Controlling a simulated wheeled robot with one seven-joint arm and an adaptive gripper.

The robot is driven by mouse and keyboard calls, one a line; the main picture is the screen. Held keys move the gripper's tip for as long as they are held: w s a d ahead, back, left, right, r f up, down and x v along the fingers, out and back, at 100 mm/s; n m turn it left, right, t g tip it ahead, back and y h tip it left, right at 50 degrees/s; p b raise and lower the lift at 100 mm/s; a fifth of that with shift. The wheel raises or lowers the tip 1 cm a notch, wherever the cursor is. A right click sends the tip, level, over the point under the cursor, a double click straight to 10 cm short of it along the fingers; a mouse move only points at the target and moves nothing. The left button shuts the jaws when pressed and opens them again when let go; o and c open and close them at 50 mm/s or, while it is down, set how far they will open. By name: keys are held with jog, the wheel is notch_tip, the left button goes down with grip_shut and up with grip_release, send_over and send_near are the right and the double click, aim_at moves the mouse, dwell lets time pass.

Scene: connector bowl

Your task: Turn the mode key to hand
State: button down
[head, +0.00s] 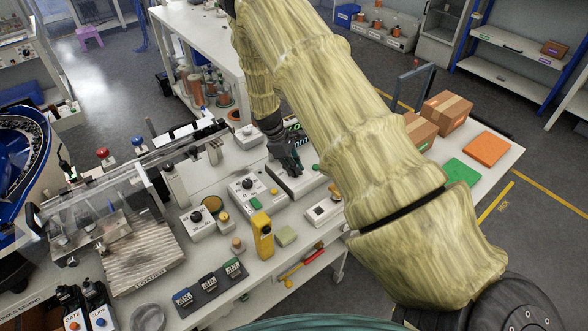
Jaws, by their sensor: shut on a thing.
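My gripper (292,168) points down at a long light-grey control box (297,186) near the middle of the bench. Its dark fingers are shut on a small part on top of this box, which I take to be the mode key. The fingers hide the key, so I cannot read which way it points. A green button shows on the same box, right of the fingers.
Left of the gripper stands a grey box with a black knob (248,183). A second knob box (197,218), a yellow handheld device (262,236) and a small switch box (323,211) stand nearer. Cardboard boxes (446,111) and a green mat (461,173) lie right. My arm covers the bench between.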

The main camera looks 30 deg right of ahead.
jog(key=m+y+b, duration=0.1)
jog(key=m+b, duration=0.1)
jog(key=m, duration=0.2)
jog(key=shift+w+d+g, duration=0.1)
jog(key=shift+w+g, duration=0.05)
jog(key=shift+g, duration=0.15)
jog(key=shift+m+y+b, duration=0.45)
jog(key=shift+m+y, duration=0.35)
jog(key=shift+m, duration=0.8)
jog(key=shift+d+r, duration=0.1)
jog(key=c, duration=1.6)
grip_release()
jog(key=shift+o, duration=0.2)
jog(key=v, duration=1.2)
jog(key=shift+w, duration=0.25)
